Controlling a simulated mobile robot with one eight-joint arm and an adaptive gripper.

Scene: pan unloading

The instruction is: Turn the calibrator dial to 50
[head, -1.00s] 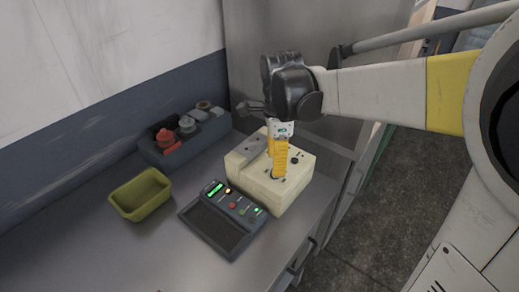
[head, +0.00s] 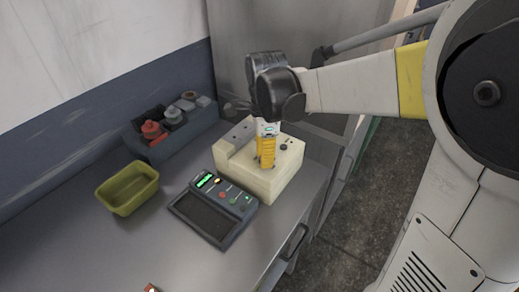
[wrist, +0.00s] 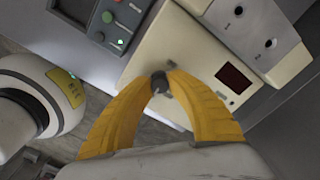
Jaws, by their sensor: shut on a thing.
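The calibrator is a cream box (head: 281,183) on the grey bench, below my arm in the head view. It fills the upper middle of the wrist view (wrist: 178,38), with a dark red display (wrist: 234,78) whose digits I cannot read. The dial (wrist: 160,82) is a small dark grey knob near the box's edge. My gripper's yellow fingers (head: 266,166) point down onto the box top. In the wrist view the fingertips (wrist: 161,74) are closed around the dial. The fingers hide part of the dial, and I cannot read its setting.
An olive-green bin (head: 128,197) stands at left. A grey-blue holder (head: 190,141) with red and grey pieces stands behind. A small red object (head: 151,289) shows at the bottom edge.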

